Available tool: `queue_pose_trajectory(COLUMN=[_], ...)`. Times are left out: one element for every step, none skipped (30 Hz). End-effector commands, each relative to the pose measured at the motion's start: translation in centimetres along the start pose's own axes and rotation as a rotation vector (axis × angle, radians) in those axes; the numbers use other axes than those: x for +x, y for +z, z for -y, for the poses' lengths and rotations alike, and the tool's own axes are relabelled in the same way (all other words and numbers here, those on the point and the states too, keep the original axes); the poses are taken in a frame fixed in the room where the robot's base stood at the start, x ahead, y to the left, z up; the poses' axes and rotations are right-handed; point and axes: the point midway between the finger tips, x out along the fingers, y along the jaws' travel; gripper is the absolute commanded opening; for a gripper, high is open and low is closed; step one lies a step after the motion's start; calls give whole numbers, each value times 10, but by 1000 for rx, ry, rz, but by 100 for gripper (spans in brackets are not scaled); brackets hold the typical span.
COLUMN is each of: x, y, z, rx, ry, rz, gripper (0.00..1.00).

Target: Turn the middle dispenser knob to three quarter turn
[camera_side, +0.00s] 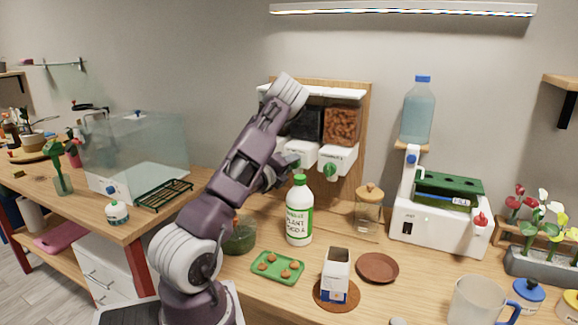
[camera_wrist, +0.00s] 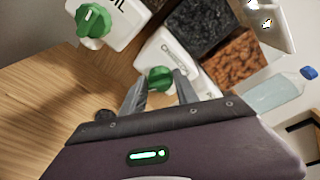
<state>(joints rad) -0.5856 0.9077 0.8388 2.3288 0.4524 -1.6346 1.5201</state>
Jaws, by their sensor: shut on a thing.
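The middle dispenser (camera_wrist: 166,46) has a white front with dark granules (camera_wrist: 198,22) above it. Its green knob (camera_wrist: 159,77) sits between the two fingers of my gripper (camera_wrist: 160,88) in the wrist view, and the gripper is shut on it. The knob's pointer angle cannot be told, as the fingers hide part of it. In the side view my gripper (camera_side: 286,164) reaches the middle dispenser from the left, and my arm hides the left dispenser. The left green knob (camera_wrist: 94,21) shows in the wrist view. The right green knob (camera_side: 330,170) shows in the side view.
A white plant food bottle (camera_side: 299,212) stands just below my gripper. A green tray (camera_side: 263,275), a carton (camera_side: 336,272), and a glass jar (camera_side: 368,212) stand on the counter. A glass tank (camera_side: 140,150) is at left.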

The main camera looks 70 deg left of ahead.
Motion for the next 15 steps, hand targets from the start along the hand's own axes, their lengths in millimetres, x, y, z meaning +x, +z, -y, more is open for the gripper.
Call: queue_pose_trajectory(x=[0, 0, 0, 0, 0, 0, 0, 0, 0, 0, 0, 0, 0, 0, 0], y=[1, 0, 1, 0, 0, 0, 0, 0, 0, 0, 0, 0, -1, 0, 0], z=[3, 3, 3, 3, 3, 3, 4, 4, 4, 4, 4, 4, 4, 4, 4], rx=[41, 66, 99, 123, 146, 176, 197, 217, 242, 261, 278, 298, 314, 328, 343], ry=[-2, 1, 6, 9, 11, 15, 17, 20, 22, 25, 27, 29, 30, 32, 34], rz=[5, 7, 10, 12, 13, 16, 18, 19, 21, 23, 24, 25, 26, 27, 29], gripper=[0, 0, 0, 0, 0, 0, 0, 0, 0, 0, 0, 0, 0, 0, 0])
